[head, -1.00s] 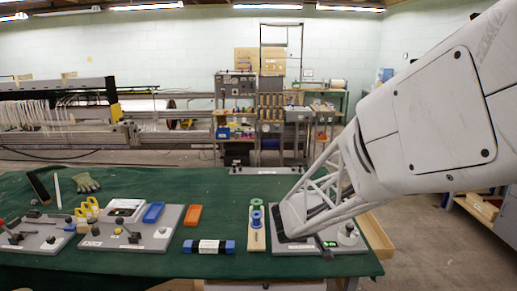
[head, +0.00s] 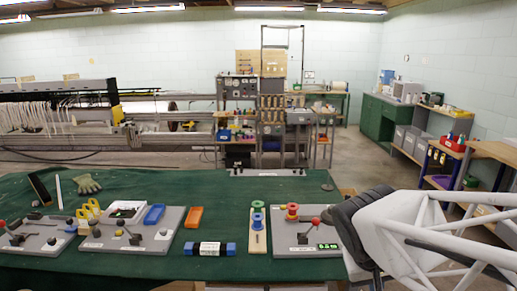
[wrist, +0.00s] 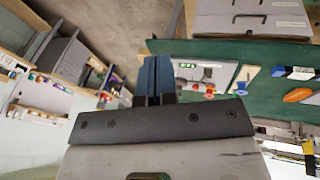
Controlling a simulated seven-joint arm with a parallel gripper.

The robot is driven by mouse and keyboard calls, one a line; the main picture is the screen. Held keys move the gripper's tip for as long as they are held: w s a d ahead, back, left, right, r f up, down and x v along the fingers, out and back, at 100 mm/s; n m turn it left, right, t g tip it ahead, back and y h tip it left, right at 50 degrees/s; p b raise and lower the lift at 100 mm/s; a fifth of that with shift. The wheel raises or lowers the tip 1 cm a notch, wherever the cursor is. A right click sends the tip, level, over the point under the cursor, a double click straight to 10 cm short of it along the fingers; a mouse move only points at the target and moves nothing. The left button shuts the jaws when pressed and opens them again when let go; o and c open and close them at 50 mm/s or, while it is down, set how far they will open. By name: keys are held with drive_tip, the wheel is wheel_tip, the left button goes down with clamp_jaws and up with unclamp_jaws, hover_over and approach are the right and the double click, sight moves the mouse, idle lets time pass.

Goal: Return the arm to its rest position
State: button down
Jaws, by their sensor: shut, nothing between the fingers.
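My gripper (wrist: 156,78) shows in the wrist view with its two blue-grey fingers pressed together and nothing between them. In the head view my arm's white frame and dark end are at the lower right, over the table's right edge; the fingertips are not clear there.
A wooden bench (head: 495,152) and shelves stand at the right. The table's back middle is mostly clear.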

drive_tip(key=s+a+r+y, duration=0.1)
drive_tip(key=s+a+y, duration=0.2)
drive_tip(key=s, duration=0.3)
drive_tip(key=shift+a, duration=0.3)
drive_tip(key=shift+s, duration=0.1)
idle(0.8)
